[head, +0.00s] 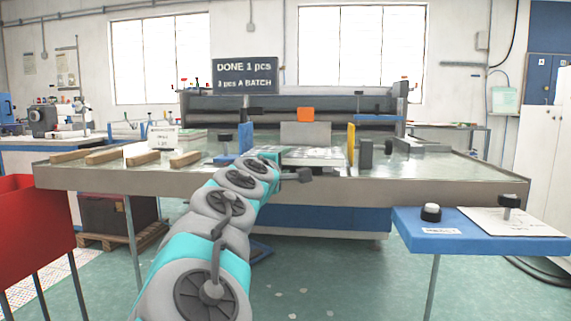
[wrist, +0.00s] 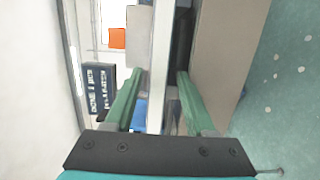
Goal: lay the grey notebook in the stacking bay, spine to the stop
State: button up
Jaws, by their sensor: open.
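My gripper (wrist: 161,72) is open in the wrist view, with its two green fingers apart and no object clearly held between them. In the head view its dark end (head: 303,175) is at the front edge of the long table, near the middle. Behind it, a pale patterned flat area (head: 318,153) lies between a blue upright block (head: 245,138) and a yellow upright plate (head: 351,144). A plain grey upright panel (head: 306,132) stands behind that area. I cannot tell which of these is the stacking bay or its stop, and cannot make out the grey notebook for certain.
The table's front apron (head: 420,185) is close to my gripper. Several wooden strips (head: 140,157) lie on the left. A dark sign (head: 244,75) reads "DONE 1 pcs". A blue side table (head: 425,217) stands at right, a red bin (head: 30,230) at left.

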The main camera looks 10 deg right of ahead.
jog(key=shift+d+b+v, duration=0.15)
jog(key=shift+b+v, duration=0.05)
jog(key=shift+v, duration=0.75)
jog(key=shift+d+b+v, duration=0.1)
jog(key=shift+b+v, duration=0.05)
jog(key=shift+v, duration=0.8)
jog(key=shift+s, duration=0.1)
